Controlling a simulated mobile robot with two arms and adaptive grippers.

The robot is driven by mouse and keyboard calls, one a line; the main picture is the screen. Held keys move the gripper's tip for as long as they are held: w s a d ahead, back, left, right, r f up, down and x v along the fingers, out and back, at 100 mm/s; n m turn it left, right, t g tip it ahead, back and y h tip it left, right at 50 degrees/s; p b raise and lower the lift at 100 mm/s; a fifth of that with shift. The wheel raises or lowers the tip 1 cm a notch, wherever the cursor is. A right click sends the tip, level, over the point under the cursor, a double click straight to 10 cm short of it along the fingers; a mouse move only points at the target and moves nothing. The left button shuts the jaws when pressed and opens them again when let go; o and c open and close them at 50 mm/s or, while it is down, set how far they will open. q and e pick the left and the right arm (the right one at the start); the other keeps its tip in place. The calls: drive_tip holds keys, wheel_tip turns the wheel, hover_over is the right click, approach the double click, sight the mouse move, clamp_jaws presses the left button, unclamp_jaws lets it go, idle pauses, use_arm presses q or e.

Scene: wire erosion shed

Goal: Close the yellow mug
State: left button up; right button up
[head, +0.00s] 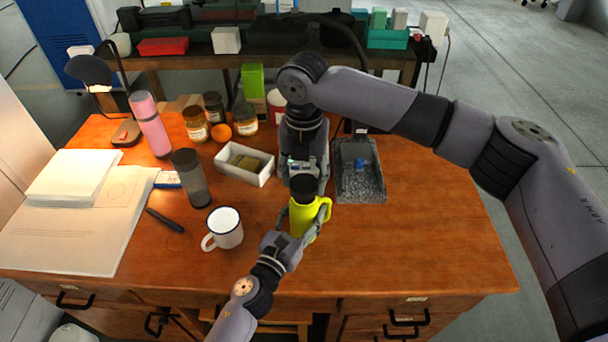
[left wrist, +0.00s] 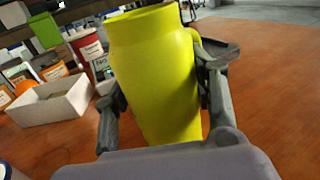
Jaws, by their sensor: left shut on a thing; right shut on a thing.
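The yellow mug (head: 304,218) stands near the middle of the wooden table, its handle to the right. My left gripper (head: 300,226) is shut around its body from the front. In the left wrist view the yellow mug (left wrist: 155,80) fills the space between the two fingers, slightly tilted in the picture. My right gripper (head: 303,172) comes down from above and is shut on a black lid (head: 303,189) at the mug's top. I cannot tell whether the lid touches the rim. The lid does not show in the left wrist view.
A white enamel mug (head: 226,230) and a grey tumbler (head: 191,178) stand to the left. A white box (head: 244,164) is behind left, a dark tray (head: 359,185) behind right. Papers (head: 70,220) cover the left. The table's right side is clear.

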drive_tip(key=shift+f, duration=0.9)
use_arm(q)
clamp_jaws()
use_arm(e)
drive_tip(key=shift+f, duration=0.55)
